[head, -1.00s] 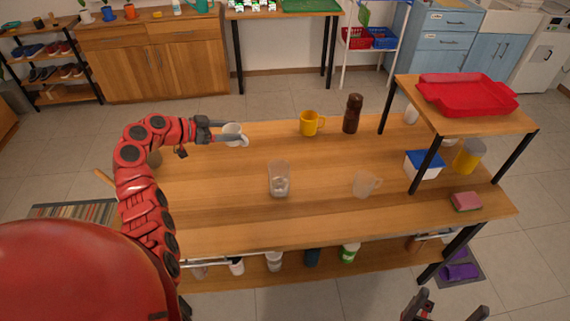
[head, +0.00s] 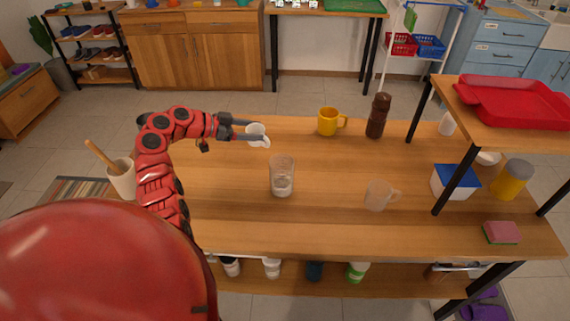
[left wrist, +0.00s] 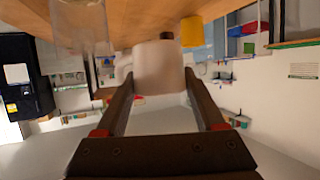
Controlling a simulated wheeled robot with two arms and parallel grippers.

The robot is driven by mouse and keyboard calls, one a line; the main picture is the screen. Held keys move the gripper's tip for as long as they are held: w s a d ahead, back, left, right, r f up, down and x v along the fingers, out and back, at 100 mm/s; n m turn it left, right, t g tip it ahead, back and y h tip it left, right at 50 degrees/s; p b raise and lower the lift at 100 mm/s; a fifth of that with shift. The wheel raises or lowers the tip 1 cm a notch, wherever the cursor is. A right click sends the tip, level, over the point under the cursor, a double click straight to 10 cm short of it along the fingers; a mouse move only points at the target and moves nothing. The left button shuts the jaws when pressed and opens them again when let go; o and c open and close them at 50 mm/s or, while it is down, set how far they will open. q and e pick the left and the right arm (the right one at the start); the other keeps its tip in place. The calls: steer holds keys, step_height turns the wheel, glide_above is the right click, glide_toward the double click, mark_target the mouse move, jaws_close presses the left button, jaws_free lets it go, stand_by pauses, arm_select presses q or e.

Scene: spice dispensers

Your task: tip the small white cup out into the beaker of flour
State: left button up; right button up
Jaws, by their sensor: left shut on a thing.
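My left gripper (head: 256,131) is shut on the small white cup (head: 258,138). The cup is held at the table's far left part, and its handle points down and right in the head view. What is inside the cup cannot be seen. The beaker (head: 282,176) is clear glass with pale matter in its bottom. It stands on the table nearer to me and slightly right of the cup, apart from it. In the left wrist view the cup (left wrist: 158,72) sits between the fingers, and the beaker (left wrist: 82,25) is at upper left. My right gripper is not in view.
A clear jug (head: 379,196) stands right of the beaker. A yellow mug (head: 328,122) and a brown bottle (head: 378,116) stand at the back. A raised shelf with a red tray (head: 515,101) is at right. The table between cup and beaker is clear.

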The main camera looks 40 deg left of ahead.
arm_select(q)
steer(key=shift+s+r, duration=0.1)
steer(key=shift+s+d+r+m+y+p, duration=0.1)
steer(key=shift+d+r+m+y+p, duration=0.2)
steer(key=shift+d+p, duration=0.35)
steer(key=shift+s+d+r+m+y+p, duration=0.1)
steer(key=shift+d+r+m+y+p, duration=0.2)
steer(key=shift+p, duration=0.5)
steer(key=s+d+r+m+y+p, duration=0.1)
steer(key=d+m+y+p, duration=0.3)
steer(key=p, duration=0.4)
steer(key=shift+s+d+r+m+t+y, duration=0.15)
steer(key=shift+d+r+m+t+y, duration=0.2)
steer(key=shift+d+r, duration=0.45)
steer(key=shift+a+p, duration=0.1)
steer(key=shift+p, duration=0.25)
steer(key=shift+r+m+y+p, duration=0.2)
steer(key=shift+m+y+p, duration=0.25)
steer(key=shift+y+p, duration=0.15)
steer(key=shift+d+m+t+y+p, duration=0.2)
steer(key=shift+m+t+y+p, duration=0.1)
steer(key=shift+p, duration=0.3)
steer(key=shift+d+r+m+y+p, duration=0.15)
steer(key=shift+d+m+y+p, duration=0.2)
steer(key=shift+p, duration=0.55)
